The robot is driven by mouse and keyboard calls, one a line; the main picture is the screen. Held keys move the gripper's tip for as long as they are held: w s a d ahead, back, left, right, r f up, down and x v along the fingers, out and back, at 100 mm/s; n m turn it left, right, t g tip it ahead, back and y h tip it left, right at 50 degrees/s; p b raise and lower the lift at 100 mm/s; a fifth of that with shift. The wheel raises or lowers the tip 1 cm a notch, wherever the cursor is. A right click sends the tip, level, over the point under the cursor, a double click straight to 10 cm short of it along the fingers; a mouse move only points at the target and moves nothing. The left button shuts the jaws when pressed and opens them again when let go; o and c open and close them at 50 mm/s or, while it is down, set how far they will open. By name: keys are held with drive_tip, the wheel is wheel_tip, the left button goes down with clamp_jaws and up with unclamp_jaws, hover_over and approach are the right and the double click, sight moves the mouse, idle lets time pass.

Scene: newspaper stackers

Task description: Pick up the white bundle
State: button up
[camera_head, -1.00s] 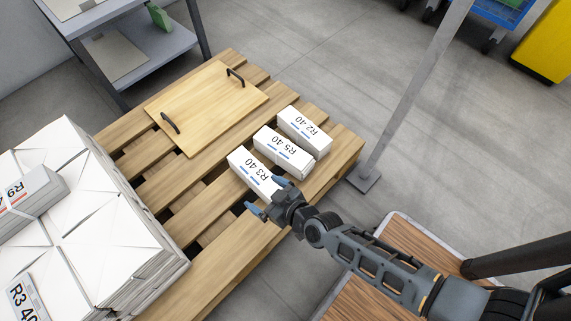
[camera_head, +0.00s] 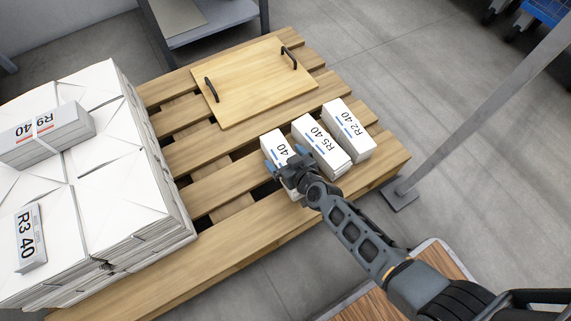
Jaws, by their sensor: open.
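Three white bundles lie side by side on the right part of the wooden pallet. They are the R2 40 bundle (camera_head: 348,130), the R5 40 bundle (camera_head: 321,147) and a left one showing "40" (camera_head: 277,150). My gripper (camera_head: 283,168) is open over the near part of the left bundle, its blue-tipped fingers one on each side. It hides much of this bundle's label, and I cannot tell whether the fingers touch it. More white bundles, an R9 40 one (camera_head: 45,132) and an R3 40 one (camera_head: 30,238), lie on the big white stack at left.
The wooden pallet (camera_head: 215,187) has open gaps between slats. A board with two black handles (camera_head: 255,85) lies on its far part. A grey metal post (camera_head: 480,115) stands at right. A grey shelf (camera_head: 205,20) stands behind.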

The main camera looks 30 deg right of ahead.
drive_tip(key=c, duration=1.8)
drive_tip(key=shift+w, duration=0.15)
clamp_jaws()
drive_tip(key=shift+r, duration=0.15)
